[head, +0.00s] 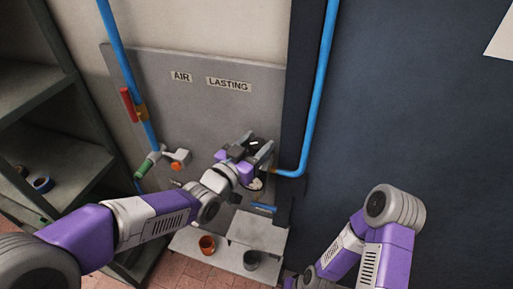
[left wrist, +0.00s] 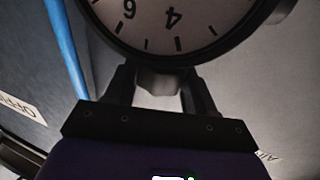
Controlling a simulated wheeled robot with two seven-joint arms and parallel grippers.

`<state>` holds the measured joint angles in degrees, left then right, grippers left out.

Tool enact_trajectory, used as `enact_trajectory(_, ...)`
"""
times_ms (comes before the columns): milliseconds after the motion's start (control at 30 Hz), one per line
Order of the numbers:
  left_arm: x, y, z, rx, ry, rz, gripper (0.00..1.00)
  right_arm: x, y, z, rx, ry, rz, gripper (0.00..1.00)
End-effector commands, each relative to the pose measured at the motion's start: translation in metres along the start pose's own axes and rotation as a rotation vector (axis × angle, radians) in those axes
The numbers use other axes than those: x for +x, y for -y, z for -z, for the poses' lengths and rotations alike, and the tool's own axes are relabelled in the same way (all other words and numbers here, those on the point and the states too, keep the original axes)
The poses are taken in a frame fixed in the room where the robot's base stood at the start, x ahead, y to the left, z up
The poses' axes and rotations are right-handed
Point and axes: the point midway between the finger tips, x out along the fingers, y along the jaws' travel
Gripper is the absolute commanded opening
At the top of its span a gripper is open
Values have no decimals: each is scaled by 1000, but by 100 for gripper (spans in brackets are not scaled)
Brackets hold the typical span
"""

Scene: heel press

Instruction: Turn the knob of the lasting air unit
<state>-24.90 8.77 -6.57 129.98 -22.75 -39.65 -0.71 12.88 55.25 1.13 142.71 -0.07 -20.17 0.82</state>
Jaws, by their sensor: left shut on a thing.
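The lasting air unit is on the grey wall panel, below the LASTING label (head: 228,84), and is mostly hidden by my left gripper (head: 264,152) in the head view. In the left wrist view, the unit's round gauge (left wrist: 175,22) fills the top, with a white face and black numbers. Just below it, a pale grey knob (left wrist: 158,80) sits between the two dark fingers of my left gripper (left wrist: 160,84), which is shut on it. The knob's far side is hidden by the gauge. My right arm shows at the lower right of the head view; its gripper is not visible.
A blue pipe (head: 316,90) runs down right of the unit; another (head: 128,75) is at left, near a red-handled valve (head: 129,105). Dark shelving (head: 62,118) stands left.

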Motion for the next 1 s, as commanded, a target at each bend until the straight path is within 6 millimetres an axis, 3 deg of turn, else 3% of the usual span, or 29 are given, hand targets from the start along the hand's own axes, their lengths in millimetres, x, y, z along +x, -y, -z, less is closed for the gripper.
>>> enact_trajectory(267,0,4,0,-1,3,-160,24,0,0,0,0,0,0,0)
enact_trajectory(1000,2,4,3,-4,2,-654,24,-82,31,-4,0,0,0,0)
